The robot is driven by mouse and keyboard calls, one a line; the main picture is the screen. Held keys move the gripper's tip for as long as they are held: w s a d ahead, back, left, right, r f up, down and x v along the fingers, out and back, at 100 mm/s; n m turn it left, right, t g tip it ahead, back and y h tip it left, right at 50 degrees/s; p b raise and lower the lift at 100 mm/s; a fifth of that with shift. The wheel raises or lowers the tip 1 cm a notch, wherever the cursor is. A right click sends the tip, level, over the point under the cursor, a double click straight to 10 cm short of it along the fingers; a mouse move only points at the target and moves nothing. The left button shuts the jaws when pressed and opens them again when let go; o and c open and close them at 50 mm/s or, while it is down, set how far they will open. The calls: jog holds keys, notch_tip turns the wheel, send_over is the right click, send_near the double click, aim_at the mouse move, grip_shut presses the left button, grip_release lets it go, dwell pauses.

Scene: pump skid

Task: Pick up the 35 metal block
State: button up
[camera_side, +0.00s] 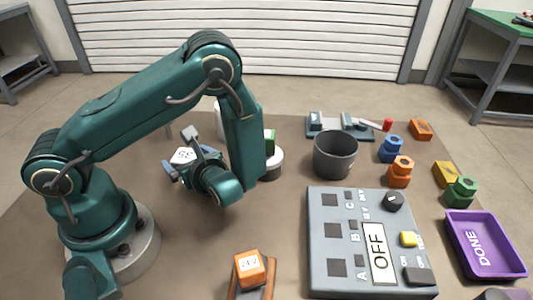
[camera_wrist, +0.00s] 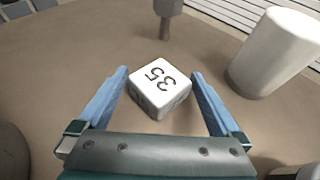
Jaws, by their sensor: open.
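The 35 metal block (camera_wrist: 160,88) is a pale, silvery cube with a dark 35 on its upper face. In the wrist view it appears between the two blue fingers of my gripper (camera_wrist: 159,73), with a gap on each side. My gripper is open and holds nothing. In the side view the block (camera_side: 182,154) shows beside my gripper (camera_side: 187,168), partly hidden by it. I cannot tell the exact height of the fingers over the table.
A white cylinder (camera_wrist: 272,52) stands to the right in the wrist view, and a grey post (camera_wrist: 167,20) stands beyond the block. The side view shows an orange block marked 212 (camera_side: 249,268), a dark bin (camera_side: 335,158), a control panel (camera_side: 345,205) and a purple DONE tray (camera_side: 485,245).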

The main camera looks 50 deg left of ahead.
jog(key=shift+a+f, duration=0.1)
jog(key=shift+a, duration=0.15)
jog(key=c, duration=1.4)
jog(key=shift+o, duration=0.2)
